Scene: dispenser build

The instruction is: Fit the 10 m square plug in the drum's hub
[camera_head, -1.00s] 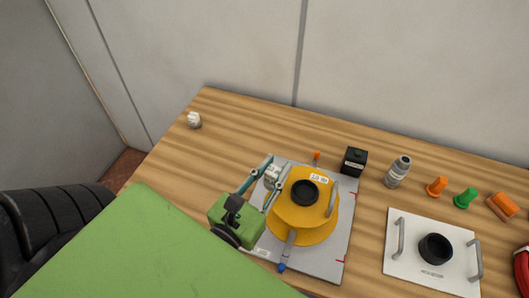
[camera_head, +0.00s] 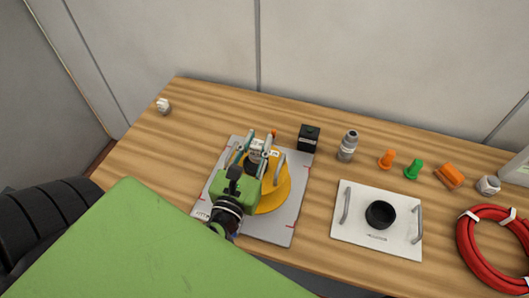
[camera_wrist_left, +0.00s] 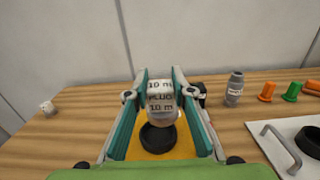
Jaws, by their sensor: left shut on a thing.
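My left gripper (camera_head: 258,143) is shut on a white plug (camera_head: 257,152), which reads "10 m PLUG 10 m" in the left wrist view (camera_wrist_left: 161,97). The yellow drum (camera_head: 273,195) stands on a grey plate; my gripper covers its left part in the head view. Its black round hub shows in the left wrist view (camera_wrist_left: 157,138), just below the plug in the picture. The plug is over the drum, near the hub; I cannot tell whether they touch. My right gripper is not in view.
A black box (camera_head: 309,138) and a grey bottle (camera_head: 347,147) stand behind the drum. A white panel (camera_head: 352,229) with two handles lies to the right, with orange and green pegs behind it. A red hose coil (camera_head: 469,241) is at far right. The left table is mostly clear.

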